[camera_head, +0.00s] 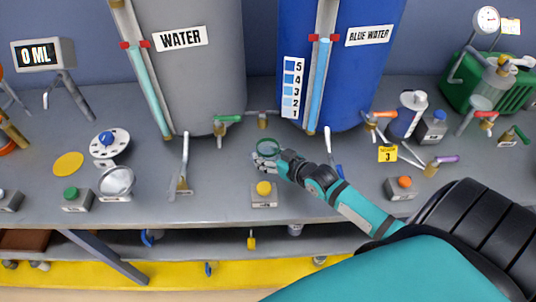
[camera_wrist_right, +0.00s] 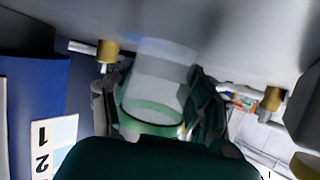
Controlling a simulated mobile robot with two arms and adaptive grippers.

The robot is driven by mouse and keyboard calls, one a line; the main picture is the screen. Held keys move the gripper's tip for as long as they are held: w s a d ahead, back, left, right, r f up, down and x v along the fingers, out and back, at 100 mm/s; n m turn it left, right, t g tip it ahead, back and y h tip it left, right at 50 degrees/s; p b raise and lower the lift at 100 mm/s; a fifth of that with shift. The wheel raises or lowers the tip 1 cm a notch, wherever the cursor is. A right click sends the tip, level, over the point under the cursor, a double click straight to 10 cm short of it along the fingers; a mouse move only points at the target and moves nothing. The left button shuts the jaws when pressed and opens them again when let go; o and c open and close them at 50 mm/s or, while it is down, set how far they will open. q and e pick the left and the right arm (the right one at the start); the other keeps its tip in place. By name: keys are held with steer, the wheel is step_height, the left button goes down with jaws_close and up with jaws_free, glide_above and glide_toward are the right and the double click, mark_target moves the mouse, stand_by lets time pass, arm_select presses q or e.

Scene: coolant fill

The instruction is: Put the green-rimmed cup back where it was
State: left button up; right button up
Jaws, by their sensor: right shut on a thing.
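The green-rimmed cup (camera_head: 268,147) is in my right gripper (camera_head: 270,157), over the bench in front of the gap between the grey WATER tank and the blue BLUE WATER tank. In the right wrist view the clear cup (camera_wrist_right: 157,85) sits between the fingers (camera_wrist_right: 160,100), which are shut around it. Its green rim shows at the gripper side. I cannot tell whether the cup touches the bench. My left gripper is not in view.
The WATER tank (camera_head: 195,70) and BLUE WATER tank (camera_head: 345,60) stand behind. A yellow button box (camera_head: 264,193) is just in front of the gripper. A green-handled tap (camera_head: 228,119) and a lever (camera_head: 184,170) are to its left. A yellow tag (camera_head: 387,153) is to the right.

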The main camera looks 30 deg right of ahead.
steer(key=shift+a+f, duration=0.1)
steer(key=shift+f, duration=0.05)
steer(key=o, duration=1.4)
steer(key=shift+r, duration=0.2)
steer(key=v, duration=1)
steer(key=shift+s+f, duration=0.1)
steer(key=shift+s, duration=0.1)
steer(key=shift+v, duration=0.85)
